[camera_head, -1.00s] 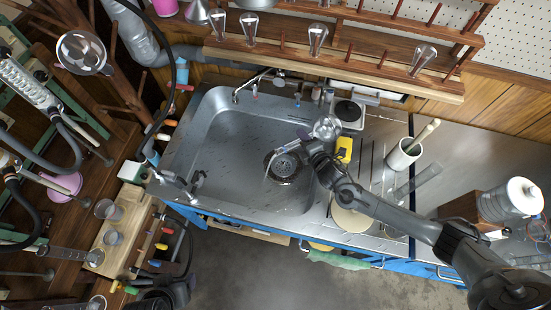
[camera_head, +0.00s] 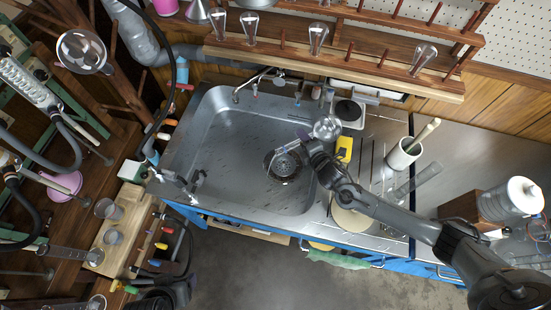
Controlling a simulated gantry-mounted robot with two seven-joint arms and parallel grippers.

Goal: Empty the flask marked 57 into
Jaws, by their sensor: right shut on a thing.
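My right gripper (camera_head: 312,147) reaches over the right part of the sink (camera_head: 225,150). It is shut on a clear round-bottomed flask (camera_head: 327,128). The flask's round bulb shows just beyond the gripper, and the flask is tilted, with clear glass extending left toward the drain. The gripper hides part of it. No mark 57 is legible, and I cannot tell whether liquid is inside. The dark round drain (camera_head: 284,165) lies below and left of the gripper. My left gripper is not in view.
A white pot with a pestle (camera_head: 403,152), a yellow sponge (camera_head: 344,148) and a pale round disc (camera_head: 351,222) are on the drainboard. A tap (camera_head: 252,84) stands at the sink's back edge. A wooden shelf (camera_head: 340,65) with flasks runs behind. The basin's left is clear.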

